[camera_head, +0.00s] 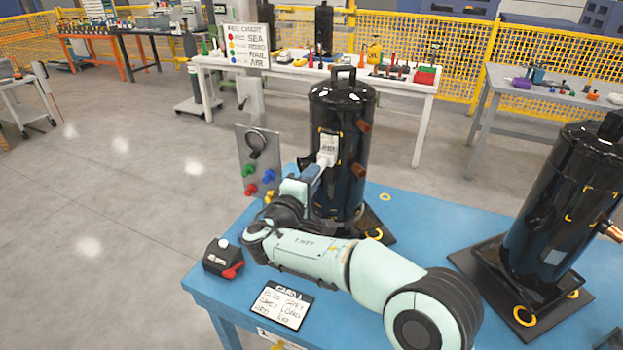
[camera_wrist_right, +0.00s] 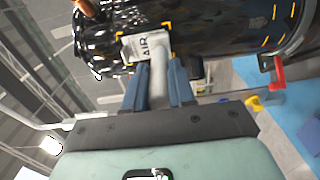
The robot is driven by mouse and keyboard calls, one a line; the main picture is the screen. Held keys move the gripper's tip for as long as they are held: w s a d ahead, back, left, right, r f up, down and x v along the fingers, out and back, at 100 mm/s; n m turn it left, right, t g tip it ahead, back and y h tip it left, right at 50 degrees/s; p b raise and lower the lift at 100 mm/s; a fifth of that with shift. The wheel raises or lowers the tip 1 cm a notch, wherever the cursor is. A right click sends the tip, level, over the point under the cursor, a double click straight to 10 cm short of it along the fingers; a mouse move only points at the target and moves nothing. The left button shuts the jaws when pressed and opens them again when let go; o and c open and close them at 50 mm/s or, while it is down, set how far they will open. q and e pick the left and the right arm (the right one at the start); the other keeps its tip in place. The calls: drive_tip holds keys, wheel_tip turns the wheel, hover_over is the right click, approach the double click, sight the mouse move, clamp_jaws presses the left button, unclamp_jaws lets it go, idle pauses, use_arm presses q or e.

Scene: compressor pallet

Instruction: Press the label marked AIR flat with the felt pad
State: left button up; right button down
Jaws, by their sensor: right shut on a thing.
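The black compressor (camera_head: 340,110) stands upright on the blue table. The white label marked AIR (camera_head: 328,147) is on its side, between yellow corner marks; it also shows in the wrist view (camera_wrist_right: 146,46). My right gripper (camera_head: 316,170) is beside the compressor, its blue fingers shut on a pale felt pad tool (camera_wrist_right: 161,78). The tool's end overlaps the label's lower part in both views. It looks in contact or very near, but the pad hides the exact meeting place. My left gripper is not in view.
A grey panel (camera_head: 243,150) with a gauge and coloured knobs stands left of the compressor. A black box with a red lever (camera_head: 222,258) and a written card (camera_head: 283,305) are near the front edge. A second black compressor (camera_head: 560,200) stands at right.

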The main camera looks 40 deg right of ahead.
drive_tip(key=shift+b+v, duration=0.45)
drive_tip(key=shift+v, duration=0.35)
drive_tip(key=shift+b+v, duration=0.35)
drive_tip(key=shift+v, duration=0.55)
